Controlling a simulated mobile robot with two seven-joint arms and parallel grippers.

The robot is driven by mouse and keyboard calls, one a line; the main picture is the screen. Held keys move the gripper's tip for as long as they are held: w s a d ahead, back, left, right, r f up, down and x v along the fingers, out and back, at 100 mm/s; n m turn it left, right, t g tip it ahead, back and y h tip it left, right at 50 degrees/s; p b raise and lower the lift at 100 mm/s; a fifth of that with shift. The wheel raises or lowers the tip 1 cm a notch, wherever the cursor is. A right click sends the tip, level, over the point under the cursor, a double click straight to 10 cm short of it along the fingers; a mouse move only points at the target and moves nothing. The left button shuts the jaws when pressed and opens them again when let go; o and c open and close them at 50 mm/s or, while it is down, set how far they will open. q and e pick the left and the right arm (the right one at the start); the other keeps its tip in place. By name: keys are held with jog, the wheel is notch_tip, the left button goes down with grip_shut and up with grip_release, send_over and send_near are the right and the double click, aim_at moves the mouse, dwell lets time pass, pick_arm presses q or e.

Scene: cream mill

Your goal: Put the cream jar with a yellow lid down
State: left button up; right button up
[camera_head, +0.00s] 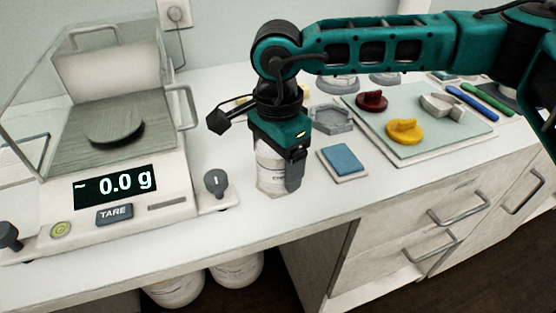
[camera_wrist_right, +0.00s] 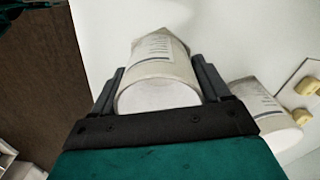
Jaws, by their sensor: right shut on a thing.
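My right gripper (camera_head: 282,165) is shut on a white cream jar (camera_head: 268,172) with a printed label. The jar hangs upright below the gripper, over the white worktop between the scale and a blue pad. I cannot tell whether its base touches the worktop. In the right wrist view the same jar (camera_wrist_right: 162,75) sits between the two fingers (camera_wrist_right: 160,88), its pale round end towards the camera. No yellow lid shows on it; the gripper hides part of its top in the head view. My left gripper is not in view.
A scale (camera_head: 115,214) reading 0.0 g stands left. The blue pad (camera_head: 342,159) lies just right of the jar. A board (camera_head: 420,151) holds red (camera_head: 371,101) and yellow (camera_head: 404,131) knobbed pieces. Another white jar (camera_wrist_right: 262,108) stands nearby. The worktop's front edge is close.

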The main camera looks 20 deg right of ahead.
jog(key=o, duration=1.1)
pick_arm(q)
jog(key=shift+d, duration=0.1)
pick_arm(e)
jog(key=shift+r+p, duration=0.15)
jog(key=shift+p, duration=0.15)
jog(key=shift+r, duration=0.3)
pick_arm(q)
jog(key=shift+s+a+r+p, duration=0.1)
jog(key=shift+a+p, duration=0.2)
pick_arm(e)
notch_tip(320, 180, up, 11)
jog(key=shift+r, duration=0.15)
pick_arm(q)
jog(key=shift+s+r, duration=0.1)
pick_arm(e)
jog(key=shift+s, duration=0.1)
